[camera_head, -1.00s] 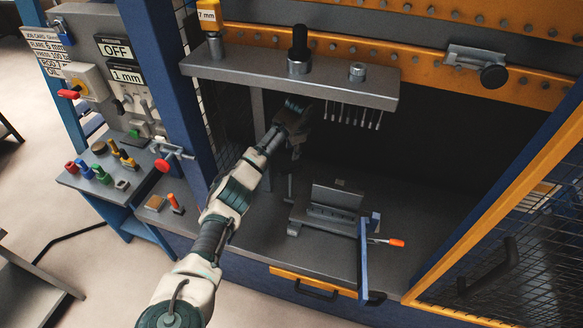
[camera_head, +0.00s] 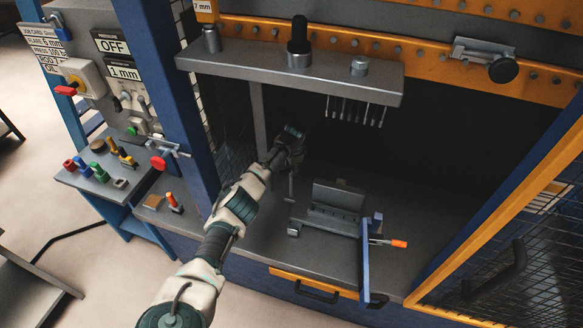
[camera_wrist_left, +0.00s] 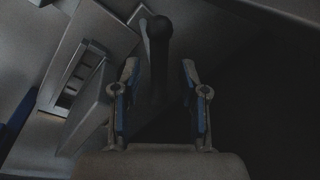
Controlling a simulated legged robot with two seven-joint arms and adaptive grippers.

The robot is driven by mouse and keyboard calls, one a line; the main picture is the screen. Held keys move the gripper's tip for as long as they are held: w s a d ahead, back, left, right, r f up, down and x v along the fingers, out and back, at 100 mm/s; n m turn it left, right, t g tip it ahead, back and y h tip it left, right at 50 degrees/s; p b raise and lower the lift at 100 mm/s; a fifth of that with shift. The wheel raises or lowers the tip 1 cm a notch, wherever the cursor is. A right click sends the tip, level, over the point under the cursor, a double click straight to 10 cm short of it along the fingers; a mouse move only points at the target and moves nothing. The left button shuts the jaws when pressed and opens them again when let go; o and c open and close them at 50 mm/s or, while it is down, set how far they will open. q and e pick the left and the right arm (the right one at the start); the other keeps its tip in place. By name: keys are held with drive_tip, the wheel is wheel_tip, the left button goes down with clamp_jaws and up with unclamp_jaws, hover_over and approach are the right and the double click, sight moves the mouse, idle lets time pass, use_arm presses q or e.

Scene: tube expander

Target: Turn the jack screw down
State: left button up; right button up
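My left gripper (camera_head: 292,140) reaches into the machine's bay, under the grey upper shelf and behind the fixture. In the left wrist view, its two blue-padded fingers (camera_wrist_left: 158,88) are apart. A dark post with a rounded knob (camera_wrist_left: 157,30) shows beyond and between the fingertips; I cannot tell whether they touch it. In the head view, a thin upright rod (camera_head: 291,184) shows just below the gripper, at the left of the grey fixture (camera_head: 335,207). I cannot tell for certain which part is the jack screw. My right gripper is out of view.
The upper shelf (camera_head: 235,72) carries a black-topped plug (camera_head: 298,45) and has several pins hanging below. A blue upright bar (camera_head: 365,262) with an orange-tipped lever (camera_head: 398,244) stands right of the fixture. A mesh door (camera_head: 540,250) is at the right.

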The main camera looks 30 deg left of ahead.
use_arm(q)
clamp_jaws()
drive_tip(key=shift+n, duration=0.4)
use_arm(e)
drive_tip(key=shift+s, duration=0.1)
use_arm(q)
drive_tip(key=shift+w+d+n+p, duration=0.1)
drive_tip(key=shift+n+p, duration=0.2)
drive_tip(key=shift+n, duration=1.1)
drive_tip(key=n+g+b, duration=0.1)
drive_tip(key=n+b, duration=0.2)
drive_tip(key=shift+w+f, duration=0.1)
drive_tip(key=shift+f, duration=0.1)
drive_tip(key=n+b, duration=0.3)
drive_tip(key=shift+w+r+g, duration=0.1)
drive_tip(key=shift+r+g, duration=0.1)
drive_tip(key=shift+g, duration=0.1)
drive_tip(key=shift+r+b, duration=0.2)
drive_tip(key=shift+b, duration=0.25)
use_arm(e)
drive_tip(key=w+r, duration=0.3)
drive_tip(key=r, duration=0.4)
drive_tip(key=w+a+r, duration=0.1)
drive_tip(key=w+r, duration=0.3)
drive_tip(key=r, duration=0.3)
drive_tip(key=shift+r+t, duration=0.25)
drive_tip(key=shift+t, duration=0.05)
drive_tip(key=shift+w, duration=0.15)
